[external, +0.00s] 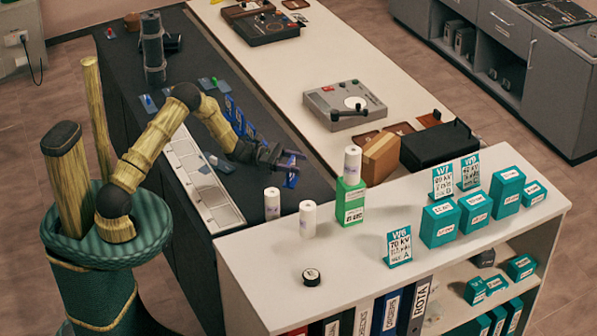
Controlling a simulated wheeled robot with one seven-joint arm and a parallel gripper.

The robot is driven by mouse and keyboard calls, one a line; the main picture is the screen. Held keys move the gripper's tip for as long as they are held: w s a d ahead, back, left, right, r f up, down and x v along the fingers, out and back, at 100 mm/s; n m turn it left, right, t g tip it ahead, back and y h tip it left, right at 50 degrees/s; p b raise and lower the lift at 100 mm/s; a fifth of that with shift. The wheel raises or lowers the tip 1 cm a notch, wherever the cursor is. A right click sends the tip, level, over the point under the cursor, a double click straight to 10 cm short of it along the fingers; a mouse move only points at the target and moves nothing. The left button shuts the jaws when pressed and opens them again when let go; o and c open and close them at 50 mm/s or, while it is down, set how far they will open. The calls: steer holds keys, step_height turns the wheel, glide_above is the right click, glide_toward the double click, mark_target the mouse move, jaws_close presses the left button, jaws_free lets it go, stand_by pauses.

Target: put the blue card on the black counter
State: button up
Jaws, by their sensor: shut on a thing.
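My gripper (297,162) is over the near right part of the black counter (120,68), close to the white shelf top. It is shut on a small blue card (292,181), which shows just below the fingers. The fingers hide part of the card. I cannot tell from this view whether its lower edge touches the counter.
A white shelf unit (262,255) stands in front, with white rolls (272,203), a green box (350,203) and teal boxes on top. Blue items (236,118) and a pale segmented tray (198,180) lie on the counter. A brown box (381,157) stands to the right.

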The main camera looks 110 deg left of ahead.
mark_target(294, 181)
steer(key=shift+f+b, duration=1.15)
steer(key=shift+f, duration=1.15)
steer(key=shift+f+b, duration=0.45)
steer(key=shift+f, duration=0.1)
steer(key=o, duration=1.5)
steer(key=shift+s, duration=0.1)
steer(key=s+b, duration=0.1)
steer(key=s, duration=1.6)
steer(key=shift+s+b, duration=0.1)
steer(key=shift+b, duration=0.2)
